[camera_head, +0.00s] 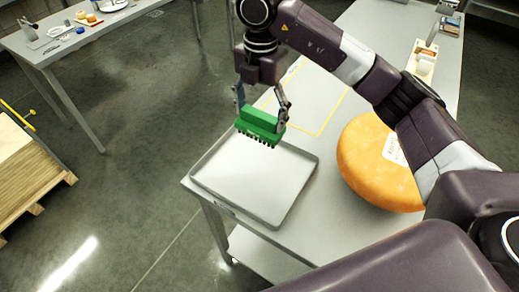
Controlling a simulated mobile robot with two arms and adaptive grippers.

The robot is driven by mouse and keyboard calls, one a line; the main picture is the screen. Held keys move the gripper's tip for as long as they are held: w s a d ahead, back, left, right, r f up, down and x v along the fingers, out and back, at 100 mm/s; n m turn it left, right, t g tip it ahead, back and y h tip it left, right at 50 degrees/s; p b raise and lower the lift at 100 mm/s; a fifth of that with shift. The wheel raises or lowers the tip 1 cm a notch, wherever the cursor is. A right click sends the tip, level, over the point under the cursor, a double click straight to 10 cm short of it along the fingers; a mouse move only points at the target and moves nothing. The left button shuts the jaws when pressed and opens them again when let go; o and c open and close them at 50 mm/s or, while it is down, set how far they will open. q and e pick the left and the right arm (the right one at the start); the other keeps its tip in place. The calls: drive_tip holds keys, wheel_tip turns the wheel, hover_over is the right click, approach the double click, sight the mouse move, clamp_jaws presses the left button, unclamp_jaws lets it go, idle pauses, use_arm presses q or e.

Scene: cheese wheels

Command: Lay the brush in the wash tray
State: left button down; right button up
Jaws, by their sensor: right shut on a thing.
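A green brush (261,123) with dark bristles pointing down is held in my right gripper (262,112). The gripper's two fingers are shut on the brush at its two sides. The brush appears to hang above the far edge of the wash tray (245,188), bristles apart from its floor as far as I can tell. The wash tray is a shallow, light grey, empty rectangular tray at the near left corner of the grey table. My left gripper is not in view.
A large orange cheese wheel (378,162) with a white label lies on the table (318,205) right of the tray. A yellow outlined rectangle (322,132) marks the table behind the tray. Small items (425,60) stand at the far right. Another table (70,42) and a wooden pallet stack (28,172) are left.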

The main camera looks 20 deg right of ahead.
sight(261, 127)
drive_tip(key=f, duration=0.3)
drive_tip(key=f+p, duration=0.1)
drive_tip(key=f, duration=0.1)
drive_tip(key=shift+w+d, duration=0.2)
drive_tip(key=shift+w, duration=0.1)
wheel_tip(261, 127, down, 8)
drive_tip(key=shift+w+f+p, duration=0.1)
drive_tip(key=shift+f+p, duration=0.1)
drive_tip(key=shift+p, duration=0.95)
drive_tip(key=shift+f, duration=0.45)
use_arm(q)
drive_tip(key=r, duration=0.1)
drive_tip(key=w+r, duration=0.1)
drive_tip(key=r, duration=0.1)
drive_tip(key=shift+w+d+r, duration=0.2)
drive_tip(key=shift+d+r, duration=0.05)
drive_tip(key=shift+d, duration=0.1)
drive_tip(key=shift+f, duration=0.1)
use_arm(e)
drive_tip(key=o, duration=0.7)
drive_tip(key=shift+f, duration=0.1)
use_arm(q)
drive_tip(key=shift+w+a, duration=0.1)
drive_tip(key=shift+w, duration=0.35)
use_arm(e)
drive_tip(key=o, duration=0.4)
